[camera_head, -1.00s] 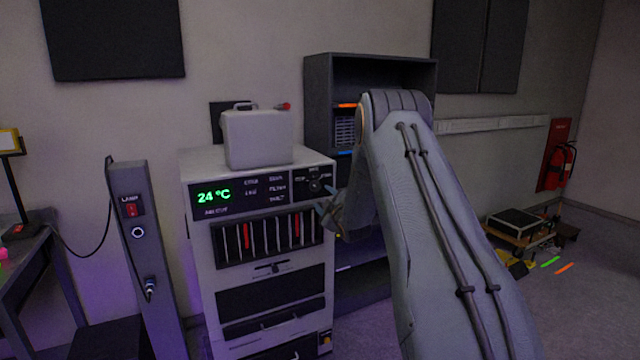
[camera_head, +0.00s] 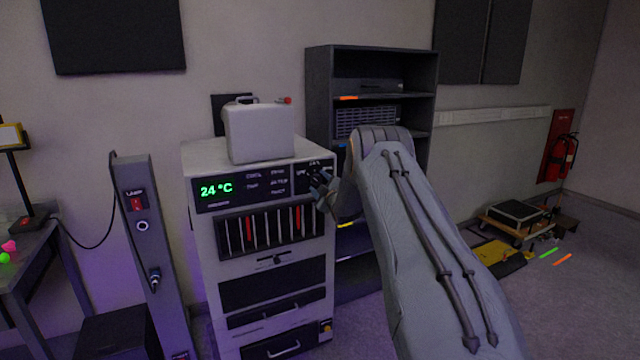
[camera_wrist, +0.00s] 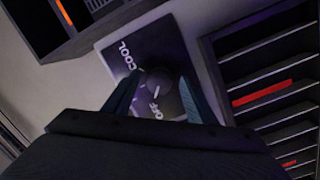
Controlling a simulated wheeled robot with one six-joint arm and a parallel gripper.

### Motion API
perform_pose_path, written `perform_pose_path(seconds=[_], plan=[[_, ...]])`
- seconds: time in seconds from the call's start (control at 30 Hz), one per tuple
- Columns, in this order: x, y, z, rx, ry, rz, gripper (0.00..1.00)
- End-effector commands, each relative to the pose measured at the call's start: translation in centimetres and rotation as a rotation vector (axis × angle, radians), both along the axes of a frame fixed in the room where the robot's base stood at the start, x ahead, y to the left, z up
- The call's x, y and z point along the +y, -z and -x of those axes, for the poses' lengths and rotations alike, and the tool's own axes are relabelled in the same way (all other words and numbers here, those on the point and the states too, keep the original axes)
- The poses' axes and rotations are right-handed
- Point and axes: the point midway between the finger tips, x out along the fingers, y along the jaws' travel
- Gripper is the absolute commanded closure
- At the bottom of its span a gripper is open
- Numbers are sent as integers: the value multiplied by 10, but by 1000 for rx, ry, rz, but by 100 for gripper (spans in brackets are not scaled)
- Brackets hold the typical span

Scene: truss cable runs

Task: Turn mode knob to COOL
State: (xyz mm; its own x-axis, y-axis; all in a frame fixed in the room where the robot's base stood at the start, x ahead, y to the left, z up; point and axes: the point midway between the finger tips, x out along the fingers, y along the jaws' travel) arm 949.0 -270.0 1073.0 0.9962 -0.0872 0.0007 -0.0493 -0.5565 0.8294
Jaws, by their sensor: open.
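The mode knob (camera_wrist: 157,82) is a dark round knob on a black plate, with white COOL and OFF labels beside it in the wrist view. Its pointer setting is hard to read. My gripper (camera_wrist: 158,76) is open, with one finger on each side of the knob; I cannot tell whether they touch it. In the head view my gripper (camera_head: 322,187) is in front of the right end of the control panel (camera_head: 241,188) and mostly hides the knob. The panel belongs to a white cabinet unit (camera_head: 205,270) with a green 24 °C display (camera_head: 216,189).
A white canister (camera_head: 259,134) stands on the unit. A dark shelf rack (camera_head: 320,100) stands close behind my arm on the right. A lamp switch post (camera_head: 150,250) is to the left. A low cart (camera_head: 515,218) sits on the floor at right.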

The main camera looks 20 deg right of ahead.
Motion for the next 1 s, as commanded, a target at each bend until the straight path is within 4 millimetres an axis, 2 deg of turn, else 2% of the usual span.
perform_pose_path(seconds=[0.23,0.47,0.77,1.0], plan=[[0,0,0,1,-1,0,50],[0,0,0,1,-1,0,89],[0,1,0,1,1,-32,90],[0,2,-1,5,0,-160,90]])
